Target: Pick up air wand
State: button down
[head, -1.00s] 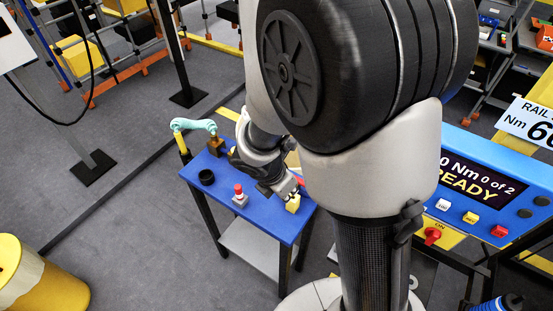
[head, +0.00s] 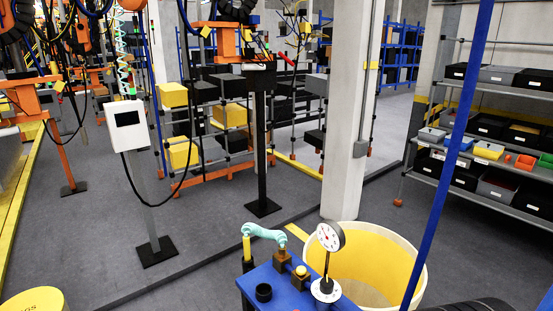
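A teal curved piece (head: 265,232) runs from the top of an upright yellow stick (head: 247,250) to a small brown block (head: 282,256) at the back left of the blue bench top (head: 262,278). It may be the air wand, but I cannot tell for sure. The yellow stick stands in a dark lower part at the bench edge. My gripper is out of the head view, so its state and distance from these things are hidden.
On the bench are a black round cup (head: 263,292), a yellow button box (head: 301,272) and a dial gauge (head: 330,237). A large yellow-lined bin (head: 385,262) stands behind. A blue post (head: 447,150) crosses at right. Grey floor (head: 100,240) is open at left.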

aim_at(247, 255)
jog(key=i+j+u, duration=0.15)
jog(key=j, duration=0.2)
jog(key=j+u, duration=0.15)
jog(key=j, duration=0.2)
jog(key=z, duration=0.2)
jog(key=i+j+z, duration=0.7)
jog(key=j+z, duration=0.2)
jog(key=i+j+z, duration=0.15)
jog(key=j+z, duration=0.15)
jog(key=j, duration=0.2)
jog(key=i+j, duration=0.1)
jog(key=j, duration=0.35)
jog(key=i+j, duration=0.1)
jog(key=j, duration=0.35)
